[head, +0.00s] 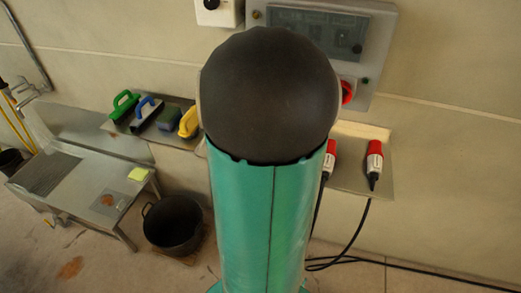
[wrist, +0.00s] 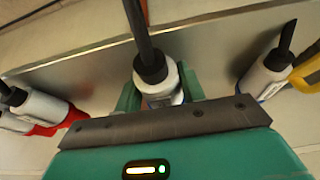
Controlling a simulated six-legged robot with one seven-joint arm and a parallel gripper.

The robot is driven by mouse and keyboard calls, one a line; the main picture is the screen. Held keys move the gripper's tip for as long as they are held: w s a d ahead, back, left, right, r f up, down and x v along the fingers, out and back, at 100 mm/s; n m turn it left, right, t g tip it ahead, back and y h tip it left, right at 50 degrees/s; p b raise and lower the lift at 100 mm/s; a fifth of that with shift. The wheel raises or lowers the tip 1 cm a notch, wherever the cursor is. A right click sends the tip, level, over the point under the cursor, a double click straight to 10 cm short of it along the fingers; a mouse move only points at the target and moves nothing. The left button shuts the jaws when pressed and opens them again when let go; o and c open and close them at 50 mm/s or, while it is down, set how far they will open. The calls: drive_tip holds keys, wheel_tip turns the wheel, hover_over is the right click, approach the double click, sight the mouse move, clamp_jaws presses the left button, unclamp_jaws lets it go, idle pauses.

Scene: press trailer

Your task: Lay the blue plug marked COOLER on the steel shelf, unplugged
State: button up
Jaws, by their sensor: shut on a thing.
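In the wrist view my gripper (wrist: 155,100) is shut on a white-bodied plug (wrist: 155,80) with a thick black cable. The plug's coloured end and any marking are hidden between the fingers, so I cannot read COOLER on it. Behind it is the steel shelf (wrist: 90,68), which also shows in the head view (head: 346,178). I cannot tell whether the held plug touches the shelf. Another white plug (wrist: 266,75) with a bluish edge lies to the right; its marking is unreadable. In the head view my arm hides the gripper and the held plug.
Red-and-white plugs (head: 374,160) rest on the shelf at right; they show at left in the wrist view (wrist: 38,108). A yellow-handled brush (head: 189,122) and other brushes lie on the left shelf. A grey panel (head: 375,50) with a red switch is above. A black bucket (head: 174,225) stands below.

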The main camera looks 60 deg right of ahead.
drive_tip(key=o, duration=1.2)
drive_tip(key=v, duration=1.3)
drive_tip(key=shift+a+r, duration=0.15)
drive_tip(key=shift+r, duration=0.2)
